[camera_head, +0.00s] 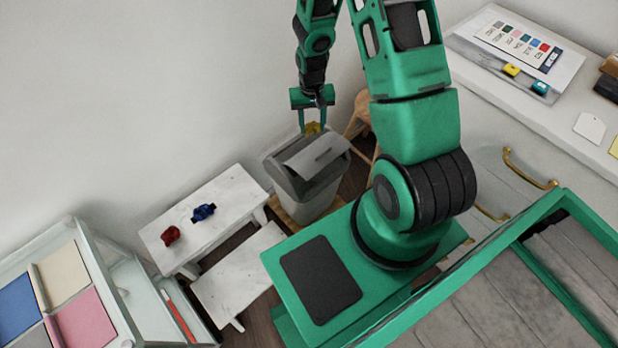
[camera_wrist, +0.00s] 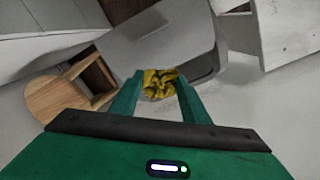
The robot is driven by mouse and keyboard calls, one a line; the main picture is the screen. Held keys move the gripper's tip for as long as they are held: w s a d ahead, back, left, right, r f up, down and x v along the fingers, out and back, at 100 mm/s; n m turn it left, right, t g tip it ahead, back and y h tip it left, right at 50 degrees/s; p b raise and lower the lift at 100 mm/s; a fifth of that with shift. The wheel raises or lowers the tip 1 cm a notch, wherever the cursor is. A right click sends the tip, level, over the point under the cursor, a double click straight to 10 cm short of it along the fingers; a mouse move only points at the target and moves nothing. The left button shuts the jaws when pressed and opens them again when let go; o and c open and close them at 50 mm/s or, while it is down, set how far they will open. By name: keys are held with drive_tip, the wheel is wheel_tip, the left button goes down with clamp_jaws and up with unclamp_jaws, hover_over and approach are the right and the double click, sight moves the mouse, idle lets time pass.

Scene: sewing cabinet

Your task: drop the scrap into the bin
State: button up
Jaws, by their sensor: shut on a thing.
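My gripper (camera_head: 312,127) is shut on a crumpled yellow scrap (camera_head: 312,128). In the wrist view my gripper (camera_wrist: 160,84) has the scrap (camera_wrist: 160,83) pinched between its green fingertips. The grey bin (camera_head: 315,198) stands on the floor against the wall, with a lighter grey lid panel on top. In the head view the scrap overlaps the bin's back rim; its height above the bin is hard to tell. In the wrist view the bin (camera_wrist: 160,40) lies beyond the fingertips. The bin's opening is partly hidden by the lid panel.
A wooden stool (camera_head: 362,118) stands right of the bin; it also shows in the wrist view (camera_wrist: 55,98). A white bench (camera_head: 225,185) left of it holds a red item (camera_head: 171,235) and a blue item (camera_head: 203,212). A counter with brass-handled drawers (camera_head: 530,170) is at the right.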

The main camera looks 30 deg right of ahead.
sight(312, 128)
drive_tip(key=shift+a+f, duration=0.1)
drive_tip(key=shift+f, duration=1.6)
drive_tip(key=o, duration=1.1)
drive_tip(key=shift+r, duration=0.15)
wheel_tip(312, 128, up, 10)
drive_tip(key=shift+w+a+r, duration=0.1)
drive_tip(key=shift+r, duration=0.15)
